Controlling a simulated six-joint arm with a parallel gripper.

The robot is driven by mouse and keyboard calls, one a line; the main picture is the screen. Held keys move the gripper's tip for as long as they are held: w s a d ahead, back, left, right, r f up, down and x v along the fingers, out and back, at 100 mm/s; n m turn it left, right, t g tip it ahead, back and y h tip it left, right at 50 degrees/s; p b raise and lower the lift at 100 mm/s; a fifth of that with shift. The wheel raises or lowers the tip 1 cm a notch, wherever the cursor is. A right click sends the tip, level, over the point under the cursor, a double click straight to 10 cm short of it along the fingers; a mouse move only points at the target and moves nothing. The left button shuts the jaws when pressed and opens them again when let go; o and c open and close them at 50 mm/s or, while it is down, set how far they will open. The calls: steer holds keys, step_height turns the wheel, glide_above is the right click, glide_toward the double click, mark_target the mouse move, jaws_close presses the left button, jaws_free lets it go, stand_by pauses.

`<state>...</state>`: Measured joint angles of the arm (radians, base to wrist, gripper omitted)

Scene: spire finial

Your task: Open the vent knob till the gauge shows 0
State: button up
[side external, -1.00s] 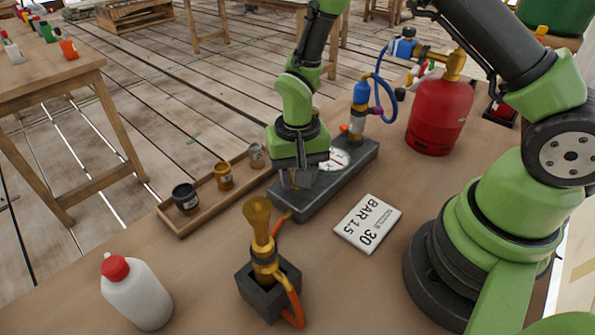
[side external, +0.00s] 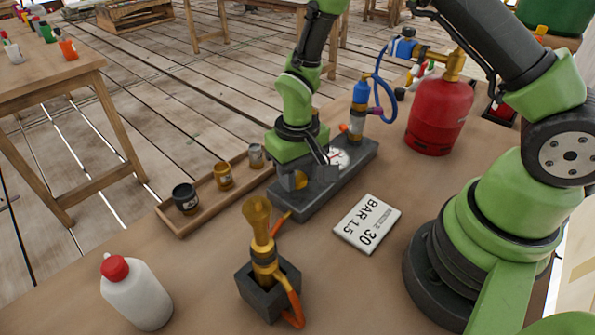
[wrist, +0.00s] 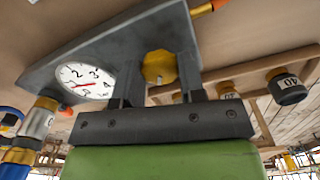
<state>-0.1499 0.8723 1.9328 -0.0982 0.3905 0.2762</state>
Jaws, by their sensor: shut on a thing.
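The yellow vent knob (wrist: 158,67) sits on the dark grey manifold block (wrist: 100,45), near one end. The round white gauge (wrist: 86,82) is set in the block beside the knob, partly visible in the side view (side external: 339,160). Its red needle is too small to read exactly.
A card reading "30" and "BAR 1.5" (side external: 367,223) lies beside the block. A brass torch (side external: 260,235) stands in front, a red cylinder (side external: 439,115) behind right. A wooden tray (side external: 205,208) with small pots is left, a white bottle (side external: 138,293) front left.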

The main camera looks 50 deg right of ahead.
steer(key=shift+w, duration=0.1)
steer(key=o, duration=0.9)
steer(key=shift+o, duration=0.2)
step_height(320, 180, up, 9)
steer(key=shift+f, duration=0.2)
steer(key=shift+r, duration=0.7)
step_height(320, 180, up, 11)
steer(key=t+y, duration=0.1)
steer(key=t, duration=0.2)
glide_above(297, 176)
steer(key=s+d, duration=0.1)
steer(key=s, duration=0.4)
steer(key=s+r+m+t+y, duration=0.1)
steer(key=s+r+t, duration=0.3)
steer(key=s, duration=0.6)
steer(key=shift+s+d+r, duration=0.35)
steer(key=shift+d+r, duration=0.05)
steer(key=shift+r, duration=0.25)
